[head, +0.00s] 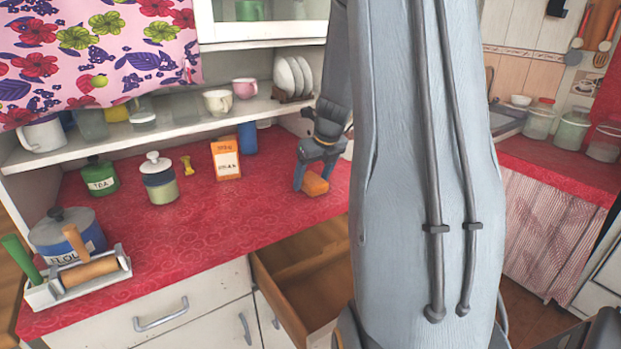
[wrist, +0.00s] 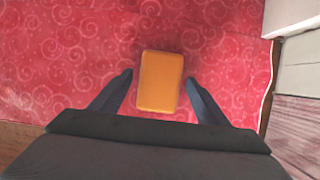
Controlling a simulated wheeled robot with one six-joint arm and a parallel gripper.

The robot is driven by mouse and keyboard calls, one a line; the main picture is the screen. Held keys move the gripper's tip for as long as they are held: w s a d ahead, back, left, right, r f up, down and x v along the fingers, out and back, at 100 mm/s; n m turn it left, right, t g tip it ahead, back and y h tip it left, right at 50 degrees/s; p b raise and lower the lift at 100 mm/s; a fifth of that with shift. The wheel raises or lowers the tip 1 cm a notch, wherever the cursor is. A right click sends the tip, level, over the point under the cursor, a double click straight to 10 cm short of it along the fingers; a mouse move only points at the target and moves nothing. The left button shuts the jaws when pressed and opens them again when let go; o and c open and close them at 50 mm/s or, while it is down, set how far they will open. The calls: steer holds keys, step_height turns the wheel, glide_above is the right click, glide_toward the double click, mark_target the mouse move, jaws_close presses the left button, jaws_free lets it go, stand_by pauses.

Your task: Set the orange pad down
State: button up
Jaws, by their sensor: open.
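The orange pad (head: 315,184) lies on the red patterned counter (head: 225,219), near its right end. In the wrist view the pad (wrist: 160,80) is a rounded orange block, with its near part between my two fingers. My gripper (head: 314,181) is just above the counter at the pad. In the wrist view the fingers of my gripper (wrist: 160,84) are apart, with a gap on each side of the pad. My arm hides the counter's far right end in the head view.
An open wooden drawer (head: 300,285) juts out below the counter. A shelf (head: 180,132) with cups runs behind.

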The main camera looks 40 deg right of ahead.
steer(key=shift+s+r, duration=0.1)
steer(key=shift+r, duration=0.45)
steer(key=v, duration=1.1)
steer(key=s+a+f+n, duration=0.1)
steer(key=a+f+n, duration=0.1)
steer(key=a+n, duration=0.3)
steer(key=s+a+f+n+g, duration=0.1)
steer(key=s+a+f+n, duration=0.1)
steer(key=a+n, duration=0.4)
steer(key=s+a+f+n+b, duration=0.1)
steer(key=a+f+n, duration=0.2)
steer(key=a+n, duration=0.2)
steer(key=shift+s+a+f+n+g+y, duration=0.15)
steer(key=shift+s+f+n+g+y, duration=0.2)
steer(key=shift+n, duration=0.35)
steer(key=s+a+f+n+g, duration=0.1)
steer(key=s+a+f+n, duration=0.2)
steer(key=n, duration=0.6)
steer(key=s+a+f+n, duration=0.3)
steer(key=s+a+n, duration=0.4)
steer(key=a+n, duration=0.2)
steer(key=shift+s+a+n+g, duration=0.25)
steer(key=shift+n+g, duration=0.1)
steer(key=shift+n, duration=0.35)
steer(key=shift+d, duration=0.1)
